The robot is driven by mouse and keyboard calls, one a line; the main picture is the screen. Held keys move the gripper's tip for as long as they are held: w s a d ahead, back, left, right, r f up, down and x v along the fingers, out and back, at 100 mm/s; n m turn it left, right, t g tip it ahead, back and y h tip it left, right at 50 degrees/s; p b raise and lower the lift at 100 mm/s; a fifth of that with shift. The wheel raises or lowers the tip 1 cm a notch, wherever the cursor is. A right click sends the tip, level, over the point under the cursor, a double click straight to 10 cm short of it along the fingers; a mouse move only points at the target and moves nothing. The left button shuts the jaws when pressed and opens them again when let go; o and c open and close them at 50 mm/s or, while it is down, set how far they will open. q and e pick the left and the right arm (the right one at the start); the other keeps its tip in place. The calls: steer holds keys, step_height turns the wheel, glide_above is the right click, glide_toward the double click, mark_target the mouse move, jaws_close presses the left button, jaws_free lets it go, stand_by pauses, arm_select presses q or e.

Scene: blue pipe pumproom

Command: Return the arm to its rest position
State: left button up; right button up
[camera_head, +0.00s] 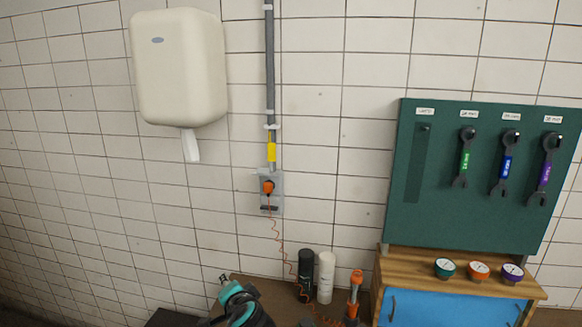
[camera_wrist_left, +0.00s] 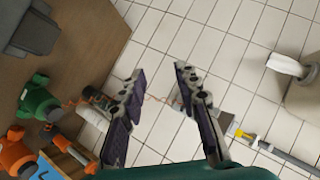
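My left gripper (camera_wrist_left: 160,75) is open in the left wrist view. Its two dark fingers stand apart, with only the tiled wall and part of an orange cord seen between them. No object is held. In the head view, a teal and black part at the bottom edge, left of centre, looks like part of my left arm; its fingers cannot be made out clearly there. My right gripper is in neither view.
A hand dryer (camera_head: 178,68) hangs on the tiled wall. A socket box (camera_head: 271,191) has an orange coiled cord. Black (camera_head: 305,275) and white (camera_head: 326,277) bottles stand on a brown surface. A green tool board (camera_head: 480,215) holds wrenches above a blue cabinet (camera_head: 450,308).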

arm_select(q)
steer(key=s+a+f+n+g+h, duration=0.1)
steer(key=s+f+n+g+h, duration=0.25)
steer(key=s, duration=0.85)
steer(key=s+a+f+n+g+h, duration=0.15)
steer(key=s+f+n, duration=0.45)
steer(key=s, duration=0.7)
step_height(320, 180, down, 13)
steer(key=m+b, duration=0.1)
steer(key=b, duration=1.1)
steer(key=shift+w+r+m, duration=0.2)
steer(key=shift+w+m, duration=0.1)
steer(key=shift+m, duration=0.05)
steer(key=shift+t, duration=0.3)
